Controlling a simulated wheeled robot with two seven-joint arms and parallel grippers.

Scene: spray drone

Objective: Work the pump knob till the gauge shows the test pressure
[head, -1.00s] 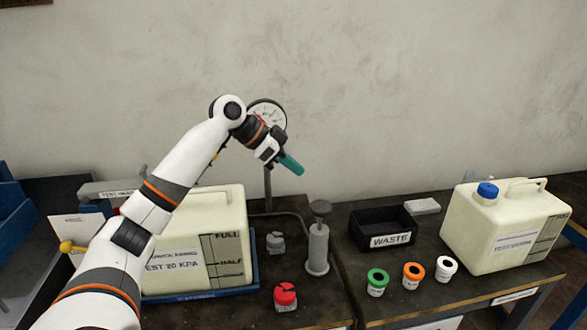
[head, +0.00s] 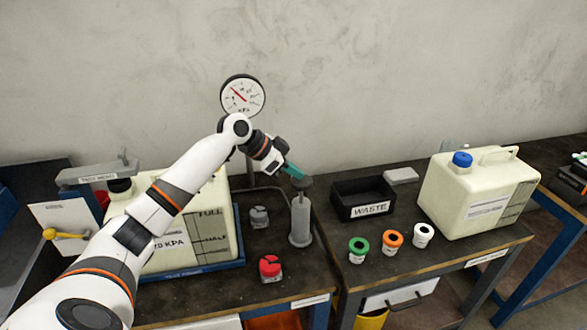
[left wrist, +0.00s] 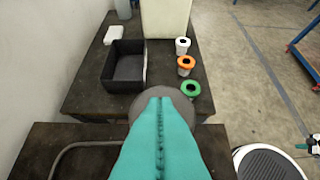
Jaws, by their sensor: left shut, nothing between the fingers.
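The grey pump (head: 300,222) stands upright on the bench, with a round dark grey knob (head: 304,184) on top. My left gripper (head: 294,172) is shut and empty, its teal fingertips at the knob's top in the head view. In the left wrist view the shut fingers (left wrist: 160,100) cover most of the knob (left wrist: 183,107); I cannot tell whether they touch it. The round gauge (head: 243,95) stands behind my arm, its red needle pointing up and left. What looks like part of my right gripper (left wrist: 312,146) shows at the left wrist view's right edge.
A cream tank (head: 210,235) sits in a blue tray left of the pump. A red-topped fitting (head: 270,268) and a grey fitting (head: 259,217) stand nearby. Right are a black WASTE bin (head: 362,196), green, orange and white-ringed cups, and another cream tank (head: 480,195) with a blue cap.

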